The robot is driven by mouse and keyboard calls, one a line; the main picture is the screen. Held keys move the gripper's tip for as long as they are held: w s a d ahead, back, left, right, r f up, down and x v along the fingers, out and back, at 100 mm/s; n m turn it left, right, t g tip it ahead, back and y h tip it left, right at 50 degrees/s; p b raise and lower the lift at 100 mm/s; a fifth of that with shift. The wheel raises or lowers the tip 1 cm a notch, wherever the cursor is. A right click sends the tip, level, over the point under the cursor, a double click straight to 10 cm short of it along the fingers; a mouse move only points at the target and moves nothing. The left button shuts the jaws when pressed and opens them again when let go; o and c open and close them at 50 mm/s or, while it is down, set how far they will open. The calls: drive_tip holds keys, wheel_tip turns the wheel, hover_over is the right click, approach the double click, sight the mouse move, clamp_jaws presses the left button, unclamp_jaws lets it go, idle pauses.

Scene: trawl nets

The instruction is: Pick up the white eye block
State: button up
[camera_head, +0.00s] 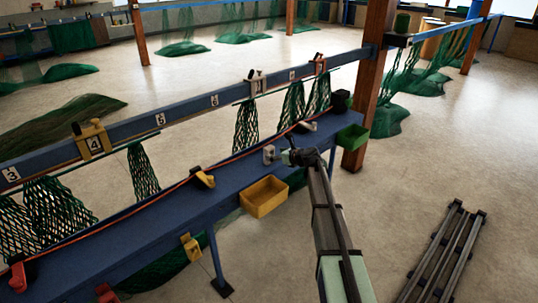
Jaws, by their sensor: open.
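A small white block (268,155) with a dark spot on its face stands on the blue bench (232,177). It looks like the white eye block. My gripper (284,157) is just to its right, low over the bench, with its fingers toward the block. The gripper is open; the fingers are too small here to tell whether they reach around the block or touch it.
A yellow bin (264,197) and a green bin (352,139) hang at the bench's front edge. A yellow block (204,179) lies left of the white one; a pale block (308,126) lies behind my gripper. Green nets (245,125) hang behind. A wooden post (358,140) stands right.

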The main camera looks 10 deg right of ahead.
drive_tip(key=shift+d+p+x, duration=0.15)
drive_tip(key=shift+p+x, duration=0.5)
drive_tip(key=shift+x, duration=0.7)
drive_tip(key=shift+d+p+x, duration=0.15)
drive_tip(key=shift+p+x, duration=0.45)
drive_tip(key=shift+x, duration=0.7)
drive_tip(key=shift+w+a+f, duration=0.2)
drive_tip(key=shift+w+f, duration=0.15)
drive_tip(key=shift+w, duration=0.05)
